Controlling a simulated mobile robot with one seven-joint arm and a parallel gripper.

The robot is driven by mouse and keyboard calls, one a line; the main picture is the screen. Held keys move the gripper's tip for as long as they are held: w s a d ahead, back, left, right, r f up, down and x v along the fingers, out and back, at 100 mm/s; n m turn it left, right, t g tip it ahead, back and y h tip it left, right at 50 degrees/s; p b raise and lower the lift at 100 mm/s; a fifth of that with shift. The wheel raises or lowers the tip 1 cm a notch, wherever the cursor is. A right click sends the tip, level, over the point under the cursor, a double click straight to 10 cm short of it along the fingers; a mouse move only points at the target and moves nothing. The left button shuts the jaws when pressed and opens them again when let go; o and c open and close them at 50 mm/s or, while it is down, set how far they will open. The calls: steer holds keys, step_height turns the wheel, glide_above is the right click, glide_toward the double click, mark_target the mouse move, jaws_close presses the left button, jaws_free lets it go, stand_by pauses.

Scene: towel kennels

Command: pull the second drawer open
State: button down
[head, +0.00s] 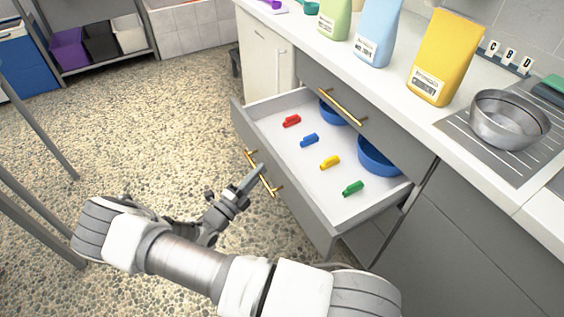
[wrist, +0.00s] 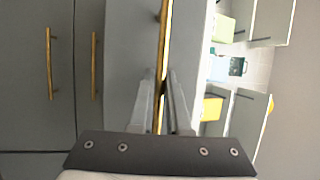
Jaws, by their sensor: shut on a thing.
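The second drawer (head: 308,222) is grey, sits below the closed top drawer, and stands well out from the cabinet, its white inside showing. Its brass bar handle (head: 272,187) is on the front face. My gripper (head: 258,172) reaches it from the left and is shut on this handle. In the wrist view the handle (wrist: 164,40) runs between the two fingers of my gripper (wrist: 162,85). Inside lie a red clip (head: 291,121), a blue clip (head: 309,140), a yellow clip (head: 330,163) and a green clip (head: 353,188), with blue bowls (head: 378,158) at the back.
The top drawer's brass handle (head: 343,104) is just above the open drawer. The counter carries a yellow bag (head: 445,58), a blue bag (head: 378,32), a green bag (head: 335,18) and a steel bowl (head: 508,120). Speckled floor (head: 150,130) lies clear at left; table legs (head: 42,120) stand at the edge.

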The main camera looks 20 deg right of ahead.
steer(key=s+a+b, duration=0.1)
steer(key=a, duration=1.2)
steer(key=c, duration=0.9)
jaws_free()
steer(key=p+v, duration=0.1)
steer(key=v, duration=1.6)
steer(key=shift+s+a+f, duration=0.1)
steer(key=shift+f, duration=0.05)
